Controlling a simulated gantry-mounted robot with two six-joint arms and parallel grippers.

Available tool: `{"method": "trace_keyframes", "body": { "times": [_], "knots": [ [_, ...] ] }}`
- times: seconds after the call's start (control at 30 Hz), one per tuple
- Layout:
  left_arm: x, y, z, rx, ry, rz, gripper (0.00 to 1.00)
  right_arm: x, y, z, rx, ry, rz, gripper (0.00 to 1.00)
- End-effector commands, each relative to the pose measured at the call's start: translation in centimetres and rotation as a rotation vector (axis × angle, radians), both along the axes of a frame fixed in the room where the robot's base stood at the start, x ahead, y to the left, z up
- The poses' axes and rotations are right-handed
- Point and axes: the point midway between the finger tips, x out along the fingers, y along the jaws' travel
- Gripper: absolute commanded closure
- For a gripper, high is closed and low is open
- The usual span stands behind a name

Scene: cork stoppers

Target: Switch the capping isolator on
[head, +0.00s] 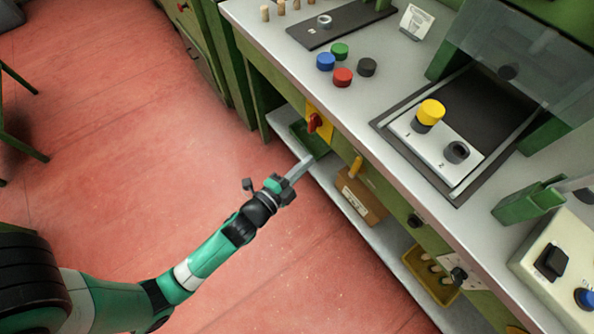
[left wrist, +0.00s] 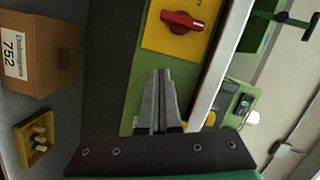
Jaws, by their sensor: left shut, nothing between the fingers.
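A red rotary isolator handle (head: 315,122) sits on a yellow plate (head: 323,114) on the bench's front face. In the left wrist view, the red handle (left wrist: 182,22) lies roughly crosswise in the picture on its yellow plate (left wrist: 160,40). My left gripper (head: 307,161) is in front of the bench front, below the handle in the head view. Its two fingers (left wrist: 162,74) are together and empty, and they point toward the panel below the yellow plate. They appear apart from the handle. My right gripper is not in view.
An orange handle (head: 356,167) and dark knobs (head: 415,220) are further right along the bench front. A cardboard box (head: 361,196) and a yellow tray (head: 431,273) stand on the lower shelf. Coloured caps (head: 343,77) lie on the bench top. The red floor at left is open.

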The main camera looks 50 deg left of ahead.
Motion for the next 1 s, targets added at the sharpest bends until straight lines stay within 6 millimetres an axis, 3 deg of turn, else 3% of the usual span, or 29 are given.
{"method": "trace_keyframes", "body": {
  "times": [0.1,0.3,0.9,1.0],
  "knots": [
    [-2.2,-0.6,-0.2,0.0,0.003,-0.002,1.0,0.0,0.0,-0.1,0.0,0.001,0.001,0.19],
    [-3.9,-0.9,-0.1,-0.001,-0.001,-0.001,1.0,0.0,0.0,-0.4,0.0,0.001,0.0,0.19],
    [-4.0,-0.9,0.0,-0.001,-0.001,-0.001,1.0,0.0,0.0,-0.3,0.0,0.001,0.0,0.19],
    [-3.7,-1.1,1.3,0.0,-0.008,-0.004,1.0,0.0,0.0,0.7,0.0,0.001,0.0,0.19]
  ]
}}
